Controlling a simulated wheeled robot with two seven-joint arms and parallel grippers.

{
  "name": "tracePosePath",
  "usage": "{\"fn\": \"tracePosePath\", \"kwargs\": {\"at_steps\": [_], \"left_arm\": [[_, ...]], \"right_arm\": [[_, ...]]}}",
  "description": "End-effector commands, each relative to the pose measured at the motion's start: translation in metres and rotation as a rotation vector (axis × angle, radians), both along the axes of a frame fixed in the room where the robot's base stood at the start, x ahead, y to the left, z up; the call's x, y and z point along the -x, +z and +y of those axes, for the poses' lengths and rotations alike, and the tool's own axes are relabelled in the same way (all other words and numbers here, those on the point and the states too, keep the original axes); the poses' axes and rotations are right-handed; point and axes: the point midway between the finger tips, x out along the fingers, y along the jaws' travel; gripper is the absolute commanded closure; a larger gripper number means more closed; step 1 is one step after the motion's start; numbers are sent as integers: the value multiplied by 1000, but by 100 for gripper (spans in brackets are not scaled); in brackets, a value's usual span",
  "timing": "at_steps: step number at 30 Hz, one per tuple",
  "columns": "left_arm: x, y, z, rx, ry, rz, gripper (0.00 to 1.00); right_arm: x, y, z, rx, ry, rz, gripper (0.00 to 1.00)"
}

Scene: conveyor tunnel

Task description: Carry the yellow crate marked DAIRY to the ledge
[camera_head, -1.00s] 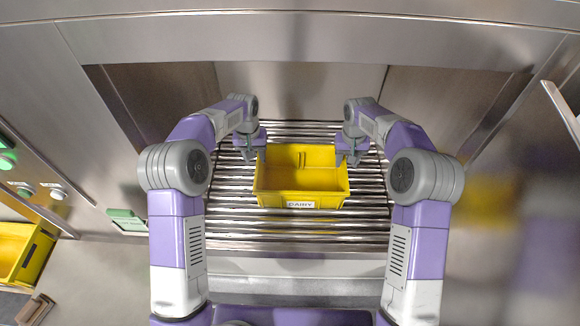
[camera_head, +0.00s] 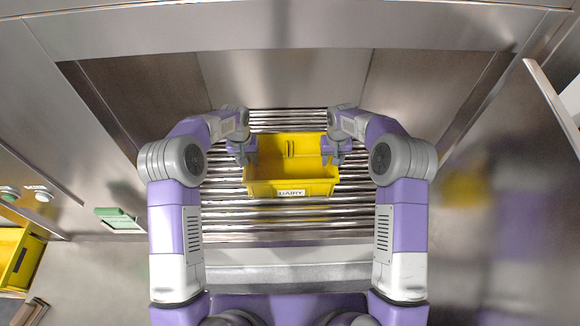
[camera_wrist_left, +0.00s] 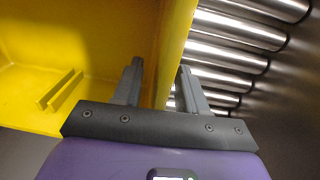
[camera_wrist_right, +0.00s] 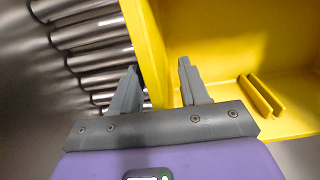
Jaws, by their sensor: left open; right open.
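The yellow crate (camera_head: 290,187) marked DAIRY sits upright on the rollers, its label facing me, and looks empty inside. My left gripper (camera_head: 243,155) is at the crate's left side wall. In the left wrist view, its open fingers (camera_wrist_left: 160,85) stand on either side of that wall (camera_wrist_left: 175,50). My right gripper (camera_head: 335,155) is at the right side wall. In the right wrist view, its open fingers (camera_wrist_right: 158,85) likewise straddle that wall (camera_wrist_right: 148,45). I cannot tell whether any finger touches. I cannot make out the ledge.
The roller conveyor (camera_head: 290,215) runs under the crate, inside a metal tunnel with walls on both sides and a panel (camera_head: 290,30) above. At left are another yellow crate (camera_head: 15,262), a green-topped box (camera_head: 118,218) and wall buttons. Bare rollers show around the crate.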

Motion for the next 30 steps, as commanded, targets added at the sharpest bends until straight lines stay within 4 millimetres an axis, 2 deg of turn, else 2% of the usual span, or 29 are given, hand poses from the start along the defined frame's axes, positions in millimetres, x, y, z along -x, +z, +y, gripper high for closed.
{"fn": "tracePosePath", "kwargs": {"at_steps": [9,11,15,18,30], "left_arm": [[0,-3,0,0,0,-1,58],[0,-3,0,0,0,-1,66],[0,-3,0,0,0,-1,87],[0,-3,0,0,0,-1,100],[-1,-2,-1,1,0,-2,100]], "right_arm": [[0,-3,0,0,0,0,55],[0,-3,0,0,0,0,63],[0,-3,0,0,0,0,84],[0,-3,0,0,0,0,100],[0,-2,1,0,1,-2,100]]}}
